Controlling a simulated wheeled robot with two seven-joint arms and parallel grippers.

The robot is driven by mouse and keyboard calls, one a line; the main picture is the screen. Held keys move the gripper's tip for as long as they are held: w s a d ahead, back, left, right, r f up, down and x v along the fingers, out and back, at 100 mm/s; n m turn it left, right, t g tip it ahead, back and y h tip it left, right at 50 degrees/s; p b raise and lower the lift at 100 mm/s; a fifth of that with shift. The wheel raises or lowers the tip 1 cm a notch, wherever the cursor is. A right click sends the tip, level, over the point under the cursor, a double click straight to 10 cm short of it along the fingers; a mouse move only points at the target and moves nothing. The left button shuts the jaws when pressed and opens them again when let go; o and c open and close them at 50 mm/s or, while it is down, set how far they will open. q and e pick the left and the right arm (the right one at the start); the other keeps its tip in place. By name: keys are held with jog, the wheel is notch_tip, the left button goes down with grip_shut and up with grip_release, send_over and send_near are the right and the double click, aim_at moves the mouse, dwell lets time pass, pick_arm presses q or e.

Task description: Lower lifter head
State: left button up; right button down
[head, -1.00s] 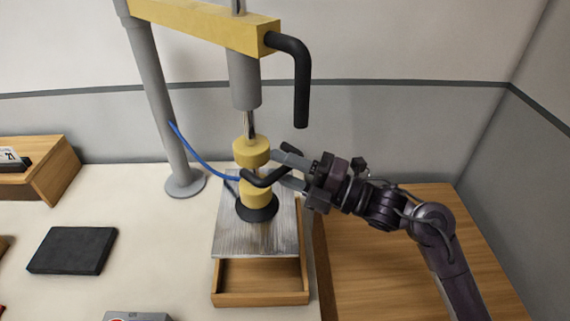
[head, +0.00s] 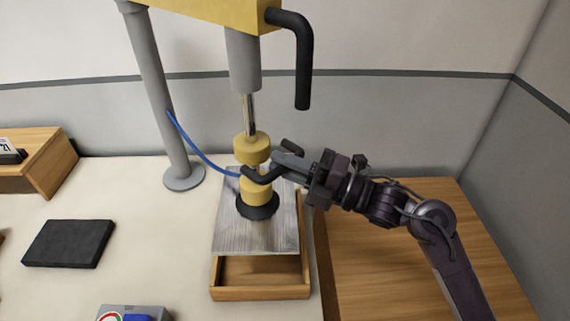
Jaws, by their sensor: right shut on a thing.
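The lifter head is a yellow block (head: 256,190) with a black suction cup (head: 258,209) below and a black bar handle (head: 262,175) across it. It hangs under a yellow collar (head: 252,147) and a thin metal rod (head: 249,113). The cup is at the grey plate (head: 255,237); I cannot tell whether it touches. My right gripper (head: 283,162) comes in from the right and is shut on the handle. Its fingers partly hide the handle. My left gripper is out of view.
A grey post (head: 160,95) and blue hose (head: 196,150) stand left of the head. A hooked black handle (head: 303,65) hangs above. A dark flat pad (head: 68,243) lies left, with clear table around it.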

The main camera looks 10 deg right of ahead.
notch_tip(320, 180, down, 8)
jog(key=b, duration=0.5)
jog(key=shift+r+b, duration=0.25)
jog(key=shift+b, duration=0.15)
jog(key=shift+r, duration=0.15)
jog(key=c, duration=1.4)
grip_release()
jog(key=shift+r, duration=0.15)
jog(key=shift+o, duration=0.2)
jog(key=shift+s+d+f, duration=0.15)
jog(key=shift+d+f, duration=0.05)
jog(key=shift+d, duration=0.05)
jog(key=b+v, duration=0.2)
jog(key=v, duration=0.5)
